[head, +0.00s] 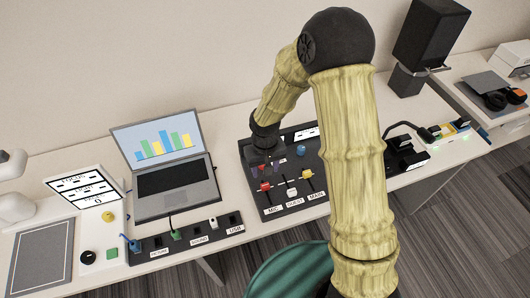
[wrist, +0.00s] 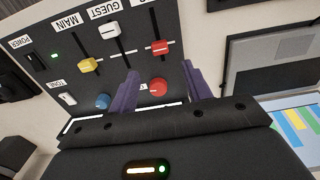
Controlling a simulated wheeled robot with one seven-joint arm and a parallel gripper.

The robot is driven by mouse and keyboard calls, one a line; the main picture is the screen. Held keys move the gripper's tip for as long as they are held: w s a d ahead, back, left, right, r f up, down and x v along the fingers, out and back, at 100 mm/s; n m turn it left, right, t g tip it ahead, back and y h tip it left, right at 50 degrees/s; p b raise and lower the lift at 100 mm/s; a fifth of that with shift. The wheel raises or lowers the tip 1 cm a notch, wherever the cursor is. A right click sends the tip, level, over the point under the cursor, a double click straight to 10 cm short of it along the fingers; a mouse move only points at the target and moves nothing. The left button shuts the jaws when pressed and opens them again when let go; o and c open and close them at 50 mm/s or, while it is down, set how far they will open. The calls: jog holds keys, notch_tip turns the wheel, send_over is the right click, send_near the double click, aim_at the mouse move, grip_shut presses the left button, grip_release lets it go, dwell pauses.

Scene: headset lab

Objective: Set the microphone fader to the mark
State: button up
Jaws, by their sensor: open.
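The mixer panel (head: 284,207) stands on the desk, with its MIC, GUEST and MAIN labels along the front edge. The microphone fader has a red cap (head: 265,187), which also shows in the wrist view (wrist: 160,47). The cap sits close to the white line across the slots; its exact offset is unclear. My gripper (wrist: 160,68) is open and empty, its purple fingers over the panel. In the wrist view the red cap lies just beyond the gap between the fingertips, apart from both. In the head view my arm partly hides the panel.
A white GUEST cap (wrist: 110,31) and yellow MAIN cap (wrist: 88,65) are beside the red one. A red knob (wrist: 157,87) lies between my fingers, with a blue knob (wrist: 103,101) alongside. A laptop (head: 175,180) and socket strip (head: 188,238) stand to the left.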

notch_tip(320, 180, up, 8)
jog(key=shift+f, duration=0.15)
dwell(0.5)
jog(key=s+d+r+m+t, duration=0.1)
jog(key=s+d+r+m, duration=0.1)
jog(key=s+d, duration=0.3)
jog(key=s+d+r+m+t, duration=0.1)
jog(key=s+d+r, duration=0.4)
jog(key=d, duration=0.6)
jog(key=shift+d+m+t, duration=0.3)
jog(key=shift+d+m, duration=0.05)
jog(key=shift+m, duration=0.25)
